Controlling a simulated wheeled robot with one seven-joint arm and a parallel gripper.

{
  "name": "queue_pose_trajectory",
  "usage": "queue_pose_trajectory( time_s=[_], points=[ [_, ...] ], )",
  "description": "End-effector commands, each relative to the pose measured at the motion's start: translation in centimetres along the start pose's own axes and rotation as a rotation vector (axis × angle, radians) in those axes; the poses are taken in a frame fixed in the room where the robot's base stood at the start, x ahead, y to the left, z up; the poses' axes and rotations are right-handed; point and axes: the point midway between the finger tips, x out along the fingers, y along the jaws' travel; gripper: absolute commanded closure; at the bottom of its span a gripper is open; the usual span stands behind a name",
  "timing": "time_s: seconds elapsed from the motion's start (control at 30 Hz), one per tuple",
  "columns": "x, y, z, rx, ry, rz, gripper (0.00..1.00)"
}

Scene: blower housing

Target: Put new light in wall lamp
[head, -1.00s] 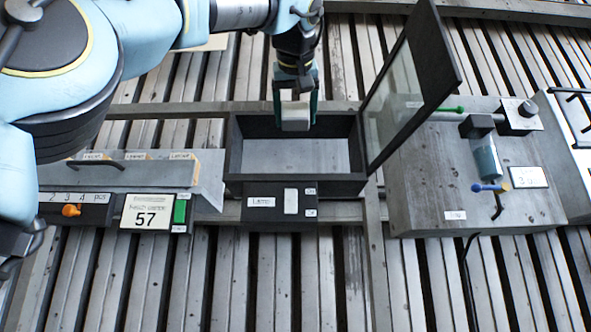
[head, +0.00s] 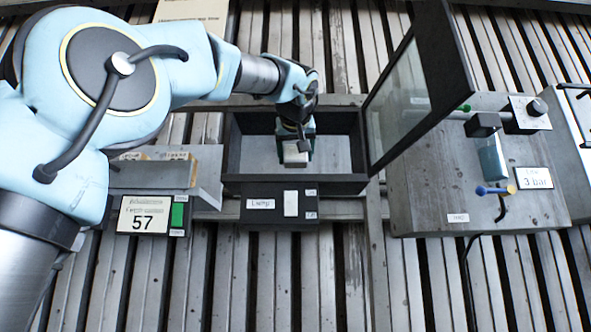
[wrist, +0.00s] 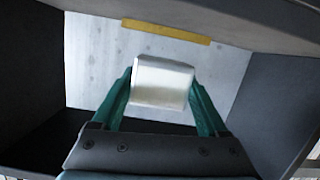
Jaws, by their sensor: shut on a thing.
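The wall lamp is an open dark box (head: 232,150) with a pale back panel, labelled "Lamp" on the block below it. Its glazed door (head: 398,98) stands swung open to the right. My gripper (head: 294,160) is inside the box opening, shut on a whitish block-shaped light (head: 295,154). In the wrist view the light (wrist: 162,82) sits between the two green fingers, in front of the pale back panel (wrist: 95,60). A yellow strip (wrist: 166,31) runs along one edge of that panel. I cannot tell whether the light touches the panel.
A white rocker switch (head: 291,203) is on the block under the box. To the left is a panel with a "57" sign (head: 144,214). To the right is a grey unit with a blue-handled valve (head: 494,189).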

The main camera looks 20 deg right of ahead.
Motion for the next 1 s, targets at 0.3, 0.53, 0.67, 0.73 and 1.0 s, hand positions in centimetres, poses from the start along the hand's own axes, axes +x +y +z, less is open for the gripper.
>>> queue_pose_trajectory(
  time_s=[0.3,0.53,0.67,0.73,1.0],
  points=[
    [1.0,-0.4,2.9,0.002,-0.001,-0.001,1.0],
    [1.2,-0.4,3.3,0.0,0.0,0.0,1.0],
    [1.2,-0.4,3.4,0.0,-0.001,0.0,1.0],
    [1.3,-0.4,3.7,0.0,-0.001,0.0,1.0],
    [1.3,-0.4,3.6,0.0,-0.001,-0.001,0.0]
  ],
)
